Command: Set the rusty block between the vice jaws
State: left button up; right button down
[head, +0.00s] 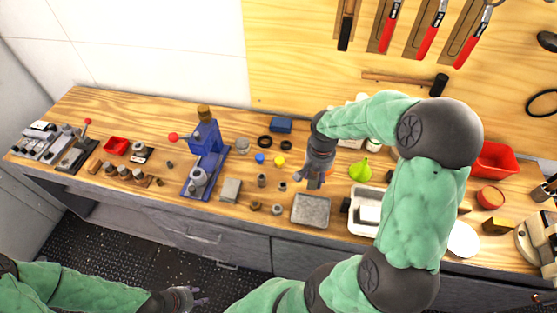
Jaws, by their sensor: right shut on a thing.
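My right gripper (316,182) points down over the middle of the bench, above the grey tray's back edge. It is shut on what looks like the rusty block; only a small orange-brown bit (329,173) shows beside the fingers, which hide the rest. A grey metal device (45,142) at the far left end of the bench may be the vice; its jaws are too small to make out. My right gripper is far to the right of it. My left gripper (196,297) is low in front of the bench, apparently open and empty.
A blue press (205,150) with a red knob stands between my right gripper and the left end. A red-handled clamp (75,155), red bin (117,146) and grey block (231,189) are nearby. A grey tray (311,222) and white tub (359,229) sit in front.

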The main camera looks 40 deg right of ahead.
jog(key=w+d+f, duration=0.2)
jog(key=w+f, duration=0.2)
jog(key=w, duration=0.4)
jog(key=b, duration=0.2)
send_near(296, 168)
jog(key=shift+s+a+f, duration=0.45)
jog(key=shift+s+f, duration=0.15)
jog(key=shift+s, duration=0.05)
jog(key=shift+s+a+f, duration=0.4)
jog(key=shift+s+f, duration=0.15)
jog(key=shift+s, duration=0.05)
jog(key=shift+w+f, duration=0.35)
jog(key=shift+f, duration=0.1)
jog(key=shift+w+d+f, duration=0.1)
jog(key=shift+f, duration=1.55)
jog(key=shift+f+b, duration=0.15)
jog(key=shift+b, duration=0.2)
jog(key=c, duration=0.6)
grip_release()
jog(key=shift+c, duration=0.2)
